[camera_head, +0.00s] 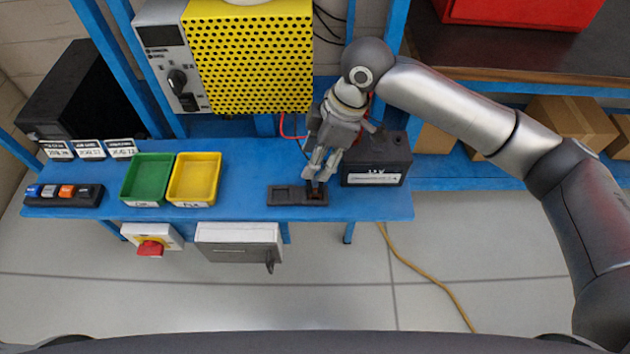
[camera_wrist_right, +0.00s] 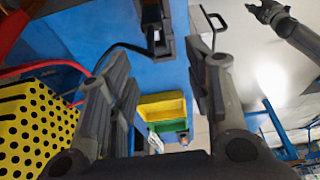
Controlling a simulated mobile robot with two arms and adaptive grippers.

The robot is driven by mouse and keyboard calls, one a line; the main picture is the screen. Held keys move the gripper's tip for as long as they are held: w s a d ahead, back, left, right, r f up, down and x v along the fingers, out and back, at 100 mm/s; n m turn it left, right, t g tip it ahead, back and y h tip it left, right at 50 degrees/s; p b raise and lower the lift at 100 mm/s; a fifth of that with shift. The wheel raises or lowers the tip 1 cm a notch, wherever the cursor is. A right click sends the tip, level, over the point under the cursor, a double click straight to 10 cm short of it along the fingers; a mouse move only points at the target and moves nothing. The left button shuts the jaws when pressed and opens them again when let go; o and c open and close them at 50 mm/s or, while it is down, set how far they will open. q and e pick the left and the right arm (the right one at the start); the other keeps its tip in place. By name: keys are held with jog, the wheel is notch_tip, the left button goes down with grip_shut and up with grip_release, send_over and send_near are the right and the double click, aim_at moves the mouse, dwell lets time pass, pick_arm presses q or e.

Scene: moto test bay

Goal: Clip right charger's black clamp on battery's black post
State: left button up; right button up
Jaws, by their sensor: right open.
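The black clamp (camera_head: 317,190) sits at the right end of a dark flat holder (camera_head: 284,196) on the blue bench. In the right wrist view a black clamp-like piece (camera_wrist_right: 152,14) with a black cable is near the top. My right gripper (camera_head: 316,186) points down over the clamp, fingers open around or just above it; contact cannot be told. In the wrist view its fingers (camera_wrist_right: 158,62) are spread. The black battery (camera_head: 376,162) stands just right of the gripper; its posts are hard to make out. What appears to be my left gripper (camera_wrist_right: 268,12) is small in the wrist view's upper right corner.
The yellow perforated charger (camera_head: 248,60) stands behind the bench's middle. A red cable (camera_head: 289,133) runs beside it. A green bin (camera_head: 147,178) and a yellow bin (camera_head: 195,178) are left. Bare bench (camera_head: 242,180) lies between the yellow bin and holder.

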aim_at(310, 185)
jog(key=x, duration=0.5)
jog(key=shift+d, duration=0.1)
jog(key=shift+w+f, duration=0.1)
jog(key=shift+f, duration=0.15)
notch_tip(310, 185, down, 5)
jog(key=shift+r+p, duration=0.2)
jog(key=shift+p, duration=0.4)
jog(key=shift+w+a+f, duration=0.1)
jog(key=shift+a+f, duration=0.1)
jog(key=shift+f, duration=0.15)
pick_arm(q)
jog(key=shift+w+d+r, duration=0.1)
jog(key=shift+w+r, duration=0.25)
jog(key=shift+w, duration=0.2)
jog(key=shift+w+r, duration=0.3)
jog(key=shift+w, duration=0.2)
jog(key=shift+w, duration=0.1)
